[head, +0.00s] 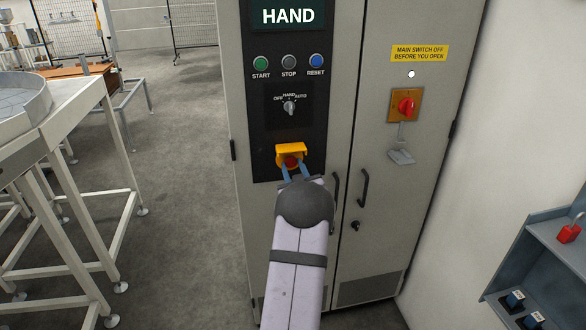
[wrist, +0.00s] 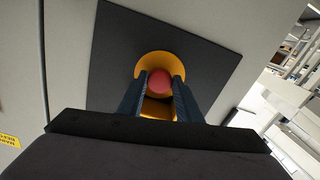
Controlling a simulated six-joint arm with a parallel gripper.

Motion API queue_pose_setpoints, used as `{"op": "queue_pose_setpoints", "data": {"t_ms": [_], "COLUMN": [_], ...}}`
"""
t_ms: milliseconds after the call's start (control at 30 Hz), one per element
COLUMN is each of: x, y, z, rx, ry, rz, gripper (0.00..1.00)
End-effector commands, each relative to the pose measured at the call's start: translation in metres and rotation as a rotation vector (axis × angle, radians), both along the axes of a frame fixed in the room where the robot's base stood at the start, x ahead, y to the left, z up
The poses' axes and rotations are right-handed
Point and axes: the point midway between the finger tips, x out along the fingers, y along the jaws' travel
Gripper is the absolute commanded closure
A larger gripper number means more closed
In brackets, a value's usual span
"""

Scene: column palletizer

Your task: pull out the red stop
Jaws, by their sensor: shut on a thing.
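The red stop (head: 291,162) is a round red button under a yellow shroud (head: 291,149) on the black panel of the grey cabinet. In the wrist view the red stop (wrist: 160,82) sits in its yellow surround (wrist: 152,62), between my two blue fingers. My gripper (head: 296,170) reaches up to it from below, and in the wrist view my gripper (wrist: 160,90) has one finger on each side of the red button, shut on it. The arm and fingers hide the lower part of the button and its mount.
Above the stop are a selector knob (head: 289,107), green, grey and blue buttons, and a HAND display (head: 288,16). The right door has a red main switch (head: 406,106) and black handles. A round table (head: 62,98) stands left; a grey shelf (head: 540,250) stands right. The floor between is clear.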

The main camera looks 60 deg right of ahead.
Motion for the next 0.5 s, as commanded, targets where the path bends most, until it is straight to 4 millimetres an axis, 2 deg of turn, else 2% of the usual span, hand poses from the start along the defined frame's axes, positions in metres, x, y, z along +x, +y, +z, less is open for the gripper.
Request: {"op": "queue_pose_setpoints", "data": {"t_ms": [300,500], "x": [-0.016,-0.016], "y": [0.015,0.015], "z": [-0.001,-0.001], "rx": [0.0,0.001], "ry": [0.0,0.001], "rz": [-0.001,-0.001], "gripper": [1.0,1.0]}}
